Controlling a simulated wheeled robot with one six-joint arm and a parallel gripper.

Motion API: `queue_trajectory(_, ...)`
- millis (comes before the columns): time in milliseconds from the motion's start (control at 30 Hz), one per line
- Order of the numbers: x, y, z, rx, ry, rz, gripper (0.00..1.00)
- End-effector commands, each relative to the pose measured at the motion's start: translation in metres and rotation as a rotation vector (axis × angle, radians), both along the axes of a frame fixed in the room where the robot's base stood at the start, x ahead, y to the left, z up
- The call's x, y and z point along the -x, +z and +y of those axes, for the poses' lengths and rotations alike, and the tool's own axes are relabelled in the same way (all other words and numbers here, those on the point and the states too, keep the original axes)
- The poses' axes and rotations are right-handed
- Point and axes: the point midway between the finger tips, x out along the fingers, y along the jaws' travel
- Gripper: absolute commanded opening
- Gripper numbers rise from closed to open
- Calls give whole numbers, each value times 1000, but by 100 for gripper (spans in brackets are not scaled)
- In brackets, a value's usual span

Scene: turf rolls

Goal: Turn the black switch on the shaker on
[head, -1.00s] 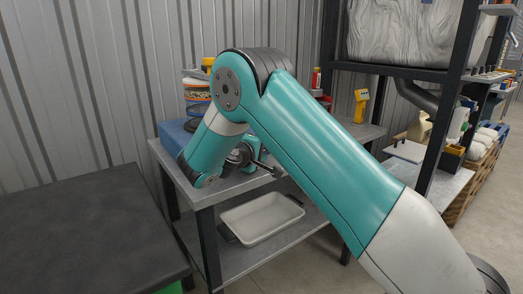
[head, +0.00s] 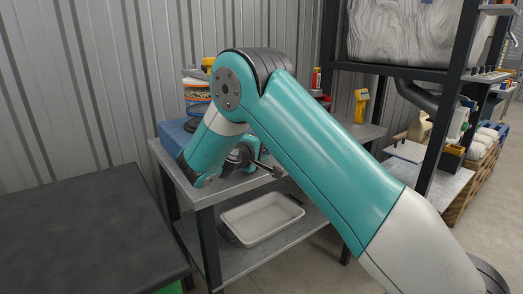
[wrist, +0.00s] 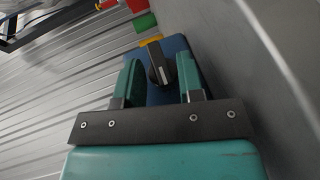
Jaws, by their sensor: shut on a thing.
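The shaker's blue body (head: 178,131) stands on the metal bench at the left, partly behind my arm, with a stack of sieves (head: 197,91) above it. In the wrist view the blue body (wrist: 178,45) lies straight ahead. Its black switch (wrist: 157,69), with a pale mark on its face, sits between the green fingers of my gripper (wrist: 160,72). My gripper is shut on the switch. In the head view the switch and the fingertips are hidden behind my arm.
The metal bench (head: 228,190) has a lower shelf with a white tray (head: 262,217). A yellow handheld device (head: 361,104) stands at the bench's right end. A dark table (head: 80,235) is at the front left. A corrugated wall rises close behind.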

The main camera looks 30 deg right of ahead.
Motion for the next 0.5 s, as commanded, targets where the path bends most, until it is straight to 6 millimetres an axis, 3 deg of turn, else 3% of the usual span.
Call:
queue_trajectory(133, 0, -1, 1, -1, 2, 2, 11)
queue_trajectory(167, 0, -1, 1, -1, 2, 2, 37)
queue_trajectory(200, 0, -1, 1, -1, 2, 2, 40)
queue_trajectory(500, 1, 0, 2, -1, 1, 1, 40)
